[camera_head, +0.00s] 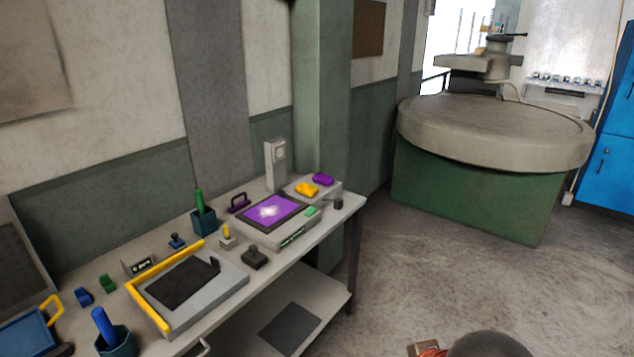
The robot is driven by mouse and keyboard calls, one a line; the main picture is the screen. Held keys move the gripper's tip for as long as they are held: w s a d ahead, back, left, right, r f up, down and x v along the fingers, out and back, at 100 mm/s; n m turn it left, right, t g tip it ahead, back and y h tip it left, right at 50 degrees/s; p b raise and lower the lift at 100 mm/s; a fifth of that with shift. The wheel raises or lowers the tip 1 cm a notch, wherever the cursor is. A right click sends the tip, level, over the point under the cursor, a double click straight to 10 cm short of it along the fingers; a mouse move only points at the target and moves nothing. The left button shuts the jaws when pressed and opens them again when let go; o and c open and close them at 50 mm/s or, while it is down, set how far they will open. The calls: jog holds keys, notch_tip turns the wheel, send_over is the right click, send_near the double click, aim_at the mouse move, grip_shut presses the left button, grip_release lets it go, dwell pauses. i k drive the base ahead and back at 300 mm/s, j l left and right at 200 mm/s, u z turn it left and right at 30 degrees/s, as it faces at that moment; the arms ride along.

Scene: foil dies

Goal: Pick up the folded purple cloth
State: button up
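A small purple folded-looking bundle (322,179), likely the folded purple cloth, lies on a low light-grey block at the far right end of the workbench. A similar yellow bundle (306,190) lies just to its left and nearer. A flat purple sheet (266,217) with a bright white pattern lies on a grey device left of them. The purple bundle is too small in view to make out its folds. My gripper is not in view. A dark rounded shape at the bottom edge may be part of my body.
The grey workbench (290,263) stands along the left wall, with a lower shelf. On it are a yellow-edged tray (205,308), a dark green cup (204,221), a dark stamp-like block (254,257) and a grey upright device (275,165).

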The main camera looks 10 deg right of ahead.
aim_at(323, 180)
jog(key=i+u, duration=0.1)
jog(key=u, duration=0.35)
jog(key=i+l+u, duration=0.1)
jog(key=u, duration=0.3)
jog(key=l+u, duration=0.2)
jog(key=u, duration=0.25)
jog(key=i+l+u, duration=0.35)
jog(key=l, duration=0.65)
jog(key=i+l+u, duration=0.1)
jog(key=l+u, duration=0.2)
jog(key=l, duration=0.65)
jog(key=l+u, duration=0.35)
jog(key=l, duration=2.6)
